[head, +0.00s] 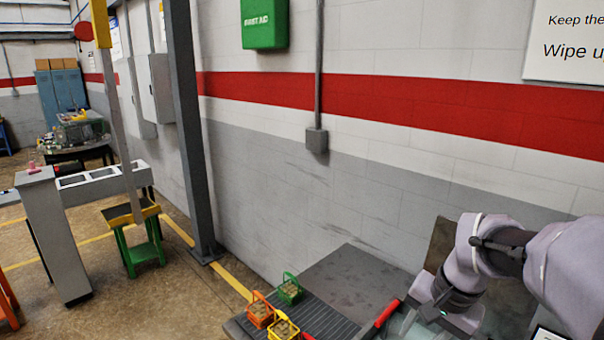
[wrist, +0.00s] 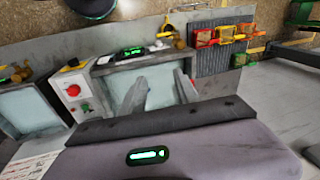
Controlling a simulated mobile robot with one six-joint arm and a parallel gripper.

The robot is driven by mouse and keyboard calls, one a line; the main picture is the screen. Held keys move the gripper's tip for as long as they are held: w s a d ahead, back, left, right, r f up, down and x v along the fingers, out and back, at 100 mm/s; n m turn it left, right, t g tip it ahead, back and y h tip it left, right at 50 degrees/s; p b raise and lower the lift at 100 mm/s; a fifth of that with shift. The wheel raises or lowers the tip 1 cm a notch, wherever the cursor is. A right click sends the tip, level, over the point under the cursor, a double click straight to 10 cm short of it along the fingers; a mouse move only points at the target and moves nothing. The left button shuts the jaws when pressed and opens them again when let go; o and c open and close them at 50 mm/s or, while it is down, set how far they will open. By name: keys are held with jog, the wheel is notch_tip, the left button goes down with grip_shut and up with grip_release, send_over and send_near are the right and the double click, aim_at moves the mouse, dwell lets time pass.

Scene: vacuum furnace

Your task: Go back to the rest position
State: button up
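My gripper (wrist: 161,88) shows in the wrist view as two grey fingers in front of its dark front edge. The fingers stand apart and I see nothing held between them. Behind them is a glass-like panel of a grey machine (wrist: 103,68) with a green display. In the head view my arm comes in from the right edge and bends down at the lower right. The gripper's fingertips are hard to make out there.
A ribbed dark surface (head: 334,325) holds green (head: 290,290), orange (head: 260,311) and yellow (head: 283,328) baskets. A red handle (head: 387,313) is close to my arm. The wall is behind. Open floor (head: 180,290) lies to the left, near a grey post (head: 55,235) and green-yellow stand (head: 140,245).

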jog(key=s+a+f+n+t+b, duration=0.3)
jog(key=s+a+f+b, duration=0.8)
jog(key=s+f+b, duration=0.4)
jog(key=s+b, duration=0.1)
jog(key=b, duration=0.1)
jog(key=shift+a+f+n+y+b, duration=0.15)
jog(key=shift+a+n+y+b, duration=0.15)
jog(key=shift+a, duration=0.1)
jog(key=shift+s, duration=0.1)
jog(key=shift+c, duration=0.5)
